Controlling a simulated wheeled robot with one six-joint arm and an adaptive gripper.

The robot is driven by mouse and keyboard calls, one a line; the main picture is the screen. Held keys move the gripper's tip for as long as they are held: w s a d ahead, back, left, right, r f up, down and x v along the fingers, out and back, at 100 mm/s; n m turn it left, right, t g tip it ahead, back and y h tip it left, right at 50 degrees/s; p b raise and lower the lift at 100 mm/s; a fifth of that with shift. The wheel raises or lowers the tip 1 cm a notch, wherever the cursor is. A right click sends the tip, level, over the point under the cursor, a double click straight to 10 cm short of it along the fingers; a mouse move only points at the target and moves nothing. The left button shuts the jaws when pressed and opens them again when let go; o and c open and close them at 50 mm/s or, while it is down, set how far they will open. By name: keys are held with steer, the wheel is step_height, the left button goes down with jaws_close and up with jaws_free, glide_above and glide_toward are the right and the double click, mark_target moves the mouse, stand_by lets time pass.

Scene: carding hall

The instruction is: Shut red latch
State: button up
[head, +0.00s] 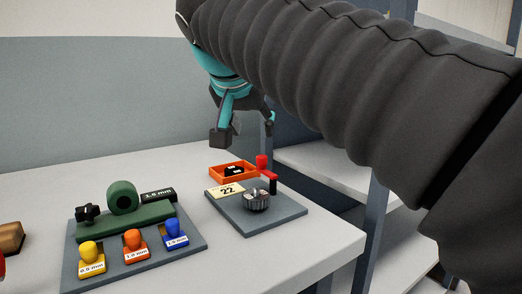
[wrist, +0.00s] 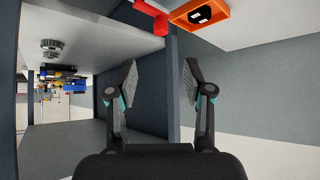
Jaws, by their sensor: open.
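The red latch (head: 263,162) has an upright red knob and a red arm with a dark end, beside a ridged metal knob (head: 257,199) on a grey plate (head: 285,214). In the wrist view, a red bar with a block-like end, seemingly the latch (wrist: 160,23), shows at the top edge, cut off by the frame. My gripper (head: 243,127) is above the table, higher in the picture than the latch and apart from it. In the wrist view, my gripper (wrist: 160,80) has its two fingers spread with nothing between them. Whether the latch is open or shut is unclear.
An orange tray (head: 216,173) with a dark item stands behind the plate, near a card marked 22 (head: 227,190). A board (head: 140,262) with yellow, orange and blue knobs and a green block is at left. Shelves (head: 320,166) stand right of the table.

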mark_target(262, 156)
steer(key=x, duration=1.4)
steer(key=shift+w+r, duration=0.1)
steer(key=shift+w, duration=0.05)
jaws_close()
